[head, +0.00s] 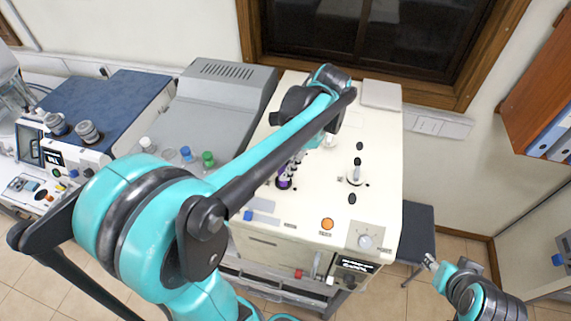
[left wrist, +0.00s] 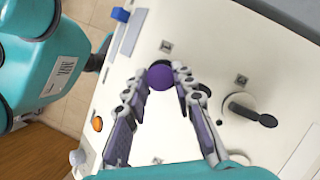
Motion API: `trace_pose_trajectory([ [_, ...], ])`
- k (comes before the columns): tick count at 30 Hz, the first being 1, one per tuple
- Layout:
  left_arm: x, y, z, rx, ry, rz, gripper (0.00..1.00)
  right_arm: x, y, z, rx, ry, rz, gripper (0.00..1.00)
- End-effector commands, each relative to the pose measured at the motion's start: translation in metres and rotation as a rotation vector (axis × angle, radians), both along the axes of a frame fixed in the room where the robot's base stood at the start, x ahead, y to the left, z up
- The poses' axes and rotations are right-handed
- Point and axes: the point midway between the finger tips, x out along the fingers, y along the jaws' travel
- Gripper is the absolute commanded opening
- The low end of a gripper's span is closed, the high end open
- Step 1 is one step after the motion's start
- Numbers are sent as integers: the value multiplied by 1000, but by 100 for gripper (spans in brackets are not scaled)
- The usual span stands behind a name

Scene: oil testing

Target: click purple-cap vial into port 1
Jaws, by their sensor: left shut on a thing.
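The purple-cap vial shows as a round purple cap (left wrist: 160,77) between my left fingertips in the left wrist view; its body is hidden below the cap. My left gripper (left wrist: 165,76) is shut on it, over the cream top of the testing machine (head: 385,110). In the head view my left gripper (head: 290,172) is small and partly covered by my arm. I cannot tell which opening is port 1, or whether the vial touches one. My right gripper (head: 432,263) is at the lower right, away from the machine; its jaws are too small to read.
An orange button (head: 327,223) is near the front.

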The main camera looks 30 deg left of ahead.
Motion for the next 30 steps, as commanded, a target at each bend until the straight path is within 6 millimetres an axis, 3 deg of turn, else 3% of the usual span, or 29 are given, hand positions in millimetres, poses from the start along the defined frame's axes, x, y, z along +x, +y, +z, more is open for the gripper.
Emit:
trace_pose_trajectory([
  [30, 0, 0, -11, 0, 0, 0, 0, 0, 0, -8, 0, 0, 0, 40],
])
